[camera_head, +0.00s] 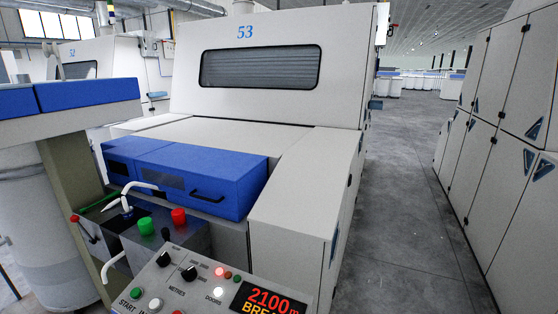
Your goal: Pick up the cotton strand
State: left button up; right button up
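A white, rope-like piece that looks like the cotton strand (141,186) shows at the lower left, just in front of the blue cover. It curves down toward a small dark blue part on the dark metal block. Another curved white piece (110,266) hangs lower, at the left edge of the control panel. I cannot tell whether the two pieces are one strand. Neither my left nor my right gripper is in view.
Carding machine 53 (262,133) fills the middle, with a blue cover (222,186) at its front. A control panel (185,285) stands in the near foreground, close to the white pieces. A white can (38,225) stands at left. The grey aisle (395,200) at right is clear.

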aim_at(116, 201)
jog(key=j, duration=0.55)
jog(key=i+j+u, duration=0.1)
jog(key=j, duration=0.95)
jog(key=i+j+u, duration=0.1)
jog(key=j, duration=0.45)
jog(key=i+j, duration=0.1)
jog(key=j, duration=0.45)
jog(key=j+u, duration=0.1)
jog(key=j, duration=0.4)
jog(key=i+j, duration=0.15)
jog(key=j, duration=0.35)
jog(key=j+u, duration=0.05)
